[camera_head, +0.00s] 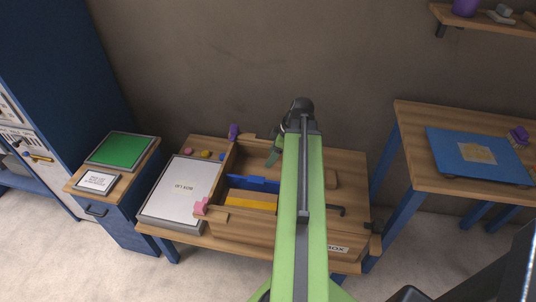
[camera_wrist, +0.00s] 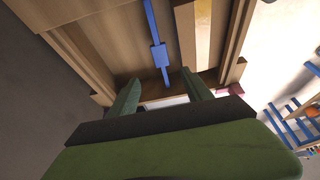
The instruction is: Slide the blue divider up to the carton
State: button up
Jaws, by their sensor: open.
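The blue divider (camera_head: 254,183) stands across the inside of an open wooden box (camera_head: 232,225) in the head view. A yellow-orange block (camera_head: 250,199), which looks like the carton, lies on its near side with a narrow gap between them. In the wrist view the blue divider (camera_wrist: 158,55) is a thin strip with a thicker middle block. My gripper (camera_wrist: 161,90) is open there, its two green fingers on either side of the divider's lower end in the picture. I cannot tell how far above it they are. My arm hides the box's middle in the head view.
A white panel (camera_head: 181,188) lies left of the box, near a pink block (camera_head: 201,206). A cabinet with a green panel (camera_head: 121,151) stands at left. A table with a blue board (camera_head: 470,156) stands at right. Small coloured pieces (camera_head: 205,154) lie behind the white panel.

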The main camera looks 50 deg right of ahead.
jog(key=shift+a, duration=0.1)
jog(key=shift+c, duration=1)
jog(key=w+a+g, duration=0.1)
jog(key=w+a, duration=0.2)
jog(key=a, duration=0.2)
jog(key=w+a+m, duration=0.1)
jog(key=w+a, duration=0.1)
jog(key=a, duration=0.4)
jog(key=w+a+f+m+g, duration=0.1)
jog(key=w+a, duration=0.2)
jog(key=a, duration=0.2)
jog(key=shift+w+a+g, duration=0.3)
jog(key=c, duration=0.9)
jog(key=a, duration=0.4)
jog(key=w+a+m, duration=0.1)
jog(key=a, duration=0.3)
jog(key=w+a+m+g+h, duration=0.1)
jog(key=a, duration=0.3)
jog(key=shift+w+f, duration=0.15)
jog(key=shift+f, duration=0.15)
grip_shut()
jog(key=a+m+h, duration=0.1)
jog(key=a+m, duration=0.1)
jog(key=a, duration=0.8)
jog(key=shift+a, duration=0.25)
